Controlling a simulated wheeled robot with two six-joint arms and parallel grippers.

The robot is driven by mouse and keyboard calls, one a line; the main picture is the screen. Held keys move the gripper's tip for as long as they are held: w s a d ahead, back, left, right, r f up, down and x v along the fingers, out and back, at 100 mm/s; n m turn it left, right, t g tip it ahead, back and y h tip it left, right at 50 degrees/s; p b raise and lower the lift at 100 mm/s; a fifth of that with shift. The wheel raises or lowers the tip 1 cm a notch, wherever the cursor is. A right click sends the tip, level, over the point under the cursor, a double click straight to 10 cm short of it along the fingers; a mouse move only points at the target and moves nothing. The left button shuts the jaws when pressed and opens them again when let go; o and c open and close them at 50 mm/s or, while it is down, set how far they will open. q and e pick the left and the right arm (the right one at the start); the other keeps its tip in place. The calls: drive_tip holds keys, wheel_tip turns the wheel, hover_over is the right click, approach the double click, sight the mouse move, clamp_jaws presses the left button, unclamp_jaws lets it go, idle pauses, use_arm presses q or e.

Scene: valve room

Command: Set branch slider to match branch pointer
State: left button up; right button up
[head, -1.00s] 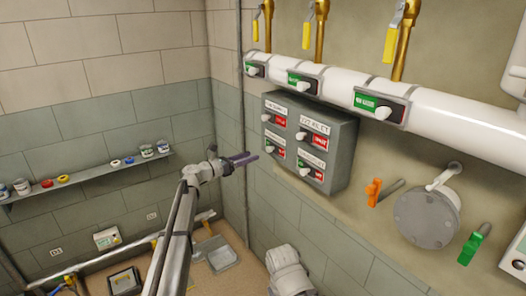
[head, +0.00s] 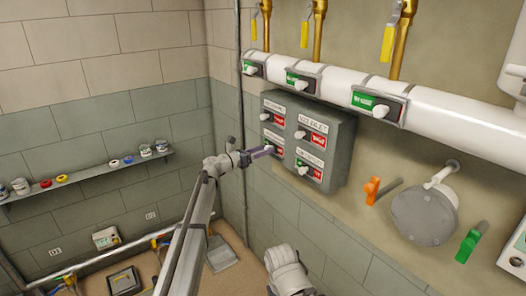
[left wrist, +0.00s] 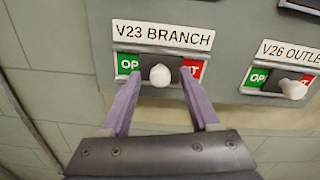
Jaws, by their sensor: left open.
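The V23 BRANCH slider (left wrist: 159,75) is a white knob on a dark slot, between a green patch on its left and a red patch on its right. It is at the lower left of the grey panel (head: 345,140) in the head view. My left gripper (head: 264,152) is open at the panel's lower left. In the left wrist view its purple fingers stand one on each side of the knob, with gaps to it, partly covering the coloured patches. Which pointer belongs to the branch I cannot tell. Three white pointers with green plates sit on the white pipe (head: 335,78).
The V26 OUTLET slider (left wrist: 292,89) is close to the right. An orange handle (head: 371,190), a grey round flange (head: 424,216) and a green handle (head: 468,246) are farther right. A shelf (head: 95,174) with small pots runs along the left wall.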

use_arm(q)
clamp_jaws()
idle(0.4)
idle(0.9)
